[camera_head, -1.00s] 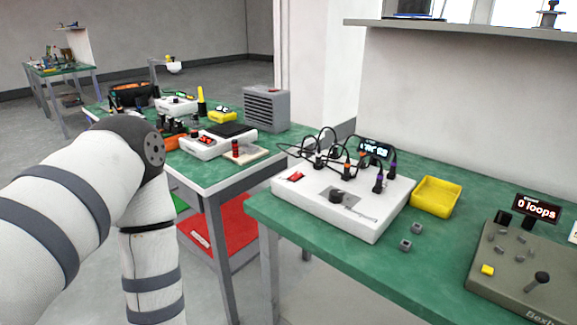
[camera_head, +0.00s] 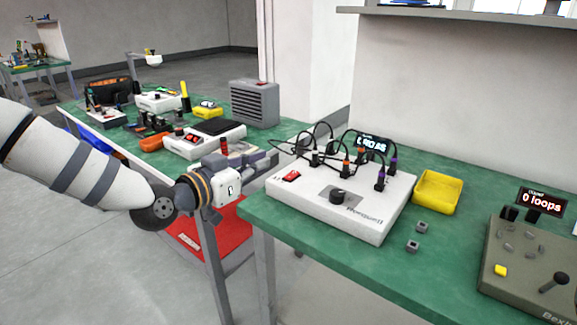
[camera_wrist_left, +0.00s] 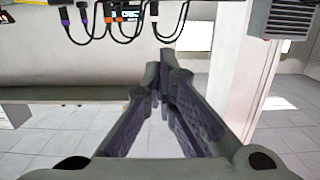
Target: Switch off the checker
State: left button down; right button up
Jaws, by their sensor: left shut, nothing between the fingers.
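The checker (camera_head: 335,212) is a white box on the near green bench, with a red switch (camera_head: 291,176) at its left corner and a black knob (camera_head: 337,196) in the middle. Black cables plug into its rear part, and a small lit display (camera_head: 371,145) stands behind them. My left gripper (camera_head: 272,157) is shut and empty, just left of the box near the switch corner; I cannot tell the exact gap. In the left wrist view, its fingers (camera_wrist_left: 165,78) meet, with the cable plugs (camera_wrist_left: 108,14) at the top left. My right gripper is not in view.
A yellow tray (camera_head: 437,192) and two small grey cubes (camera_head: 413,246) lie right of the checker. A grey-green box (camera_head: 530,270) with a "0 loops" display is farther right. A second bench with instruments and a grey vented unit (camera_head: 254,103) stands behind my left arm.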

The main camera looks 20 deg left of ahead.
pick_arm(q)
jog(key=b, duration=0.2)
send_over(289, 178)
notch_tip(289, 178, down, 2)
notch_tip(289, 178, down, 2)
jog(key=shift+f+b, duration=0.25)
jog(key=shift+b, duration=0.05)
jog(key=shift+f, duration=0.4)
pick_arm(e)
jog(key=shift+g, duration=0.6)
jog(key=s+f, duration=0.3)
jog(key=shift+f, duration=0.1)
